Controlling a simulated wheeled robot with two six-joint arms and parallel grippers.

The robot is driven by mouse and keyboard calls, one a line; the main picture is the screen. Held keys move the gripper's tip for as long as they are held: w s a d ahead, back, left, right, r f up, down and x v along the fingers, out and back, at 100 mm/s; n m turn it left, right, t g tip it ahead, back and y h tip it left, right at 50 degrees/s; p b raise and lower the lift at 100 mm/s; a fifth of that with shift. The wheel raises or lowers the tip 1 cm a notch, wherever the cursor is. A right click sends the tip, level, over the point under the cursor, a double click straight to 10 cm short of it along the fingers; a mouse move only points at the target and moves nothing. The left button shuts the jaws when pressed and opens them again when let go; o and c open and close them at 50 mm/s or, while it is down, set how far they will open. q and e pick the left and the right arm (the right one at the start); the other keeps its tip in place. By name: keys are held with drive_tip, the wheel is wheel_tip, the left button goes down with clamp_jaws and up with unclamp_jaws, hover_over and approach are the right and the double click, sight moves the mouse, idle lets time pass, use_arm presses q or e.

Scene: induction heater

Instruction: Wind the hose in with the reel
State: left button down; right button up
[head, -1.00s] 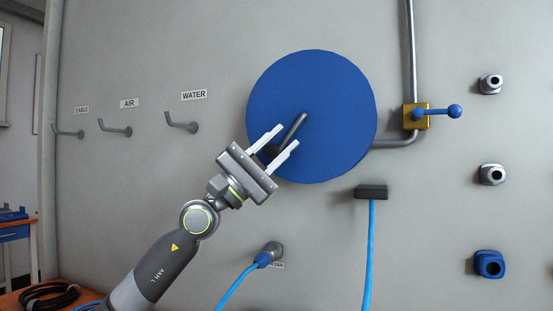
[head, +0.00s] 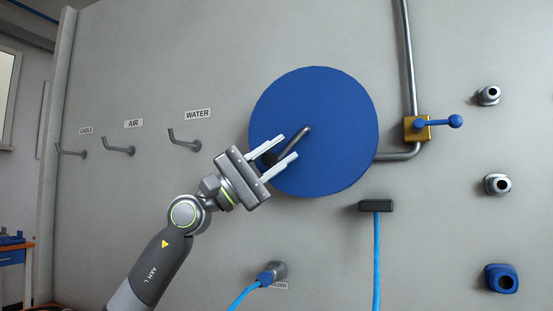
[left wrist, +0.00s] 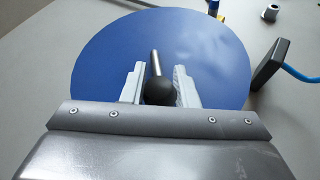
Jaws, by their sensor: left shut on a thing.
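The hose reel is a large blue disc (head: 335,120) on the grey wall. A metal crank (head: 299,141) stands on its face and ends in a dark round knob (head: 268,159) at the disc's lower left. My left gripper (head: 289,146) has its two pale fingers on either side of the knob and is shut on it. In the left wrist view the knob (left wrist: 160,91) sits between the fingers. A light blue hose (head: 376,262) hangs from a black block (head: 376,206) below the reel. Its lower end is out of view. My right gripper is not in view.
A yellow valve with a blue lever (head: 437,122) sits on a pipe right of the reel. Wall hooks marked CABLE, AIR and WATER (head: 185,142) are on the left. A blue hose end sits in a holder (head: 276,271) below. Several fittings (head: 498,184) line the right.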

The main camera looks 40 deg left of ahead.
use_arm(q)
drive_tip(key=shift+a+r+m+g, duration=0.15)
drive_tip(key=shift+m+g, duration=0.25)
drive_tip(key=shift+g, duration=0.1)
